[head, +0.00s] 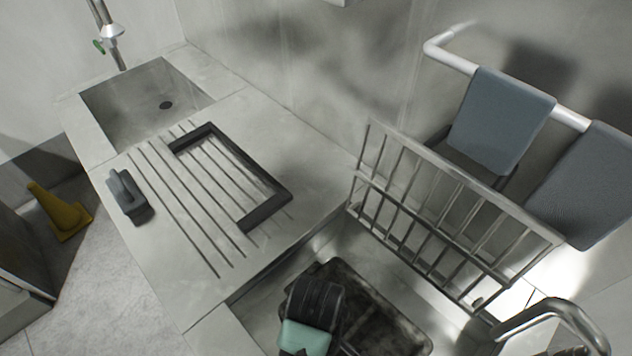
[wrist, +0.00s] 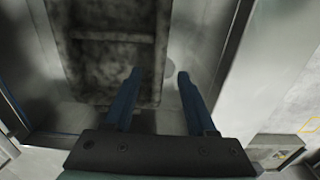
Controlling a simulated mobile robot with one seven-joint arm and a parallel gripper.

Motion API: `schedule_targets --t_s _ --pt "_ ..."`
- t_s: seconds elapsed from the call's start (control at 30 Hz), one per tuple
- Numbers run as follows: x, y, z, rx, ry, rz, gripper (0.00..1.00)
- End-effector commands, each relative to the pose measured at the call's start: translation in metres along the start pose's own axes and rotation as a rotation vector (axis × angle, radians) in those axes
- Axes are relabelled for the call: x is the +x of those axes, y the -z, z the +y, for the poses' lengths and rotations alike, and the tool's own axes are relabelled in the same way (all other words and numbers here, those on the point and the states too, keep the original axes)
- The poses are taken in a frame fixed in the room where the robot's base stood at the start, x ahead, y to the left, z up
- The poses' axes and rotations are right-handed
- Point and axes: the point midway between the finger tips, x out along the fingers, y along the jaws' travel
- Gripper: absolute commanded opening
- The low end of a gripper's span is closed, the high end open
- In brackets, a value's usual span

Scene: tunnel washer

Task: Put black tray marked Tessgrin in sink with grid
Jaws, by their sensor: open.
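A dark, mottled tray (head: 375,310) lies in the right sink (head: 283,272), partly hidden by my arm. It also shows in the wrist view (wrist: 108,58), under and ahead of my fingers, with a raised bar across it. No lettering is readable on it. A metal grid (head: 440,225) stands raised along the back side of this sink. My gripper (wrist: 157,78) is open, its two blue fingers apart with nothing clearly between them. One finger overlaps the tray's edge in the picture; contact cannot be told. A black rectangular frame-like object (head: 270,207) lies on the ribbed drainboard.
A black handled object (head: 128,196) lies at the drainboard's left edge. The left sink (head: 135,100) is empty, with a drain and tap. Grey towels (head: 500,120) hang on a white rail at right. A curved metal tap (head: 555,310) stands at lower right. A yellow cone (head: 60,212) stands on the floor.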

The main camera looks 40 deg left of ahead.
Motion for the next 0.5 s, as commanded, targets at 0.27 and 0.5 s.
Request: schedule_targets --t_s 0.27,0.5 --pt "-0.028 0.0 0.0 -0.001 0.0 0.0 0.57" --pt "-0.029 0.0 0.0 -0.001 0.001 0.0 0.57"
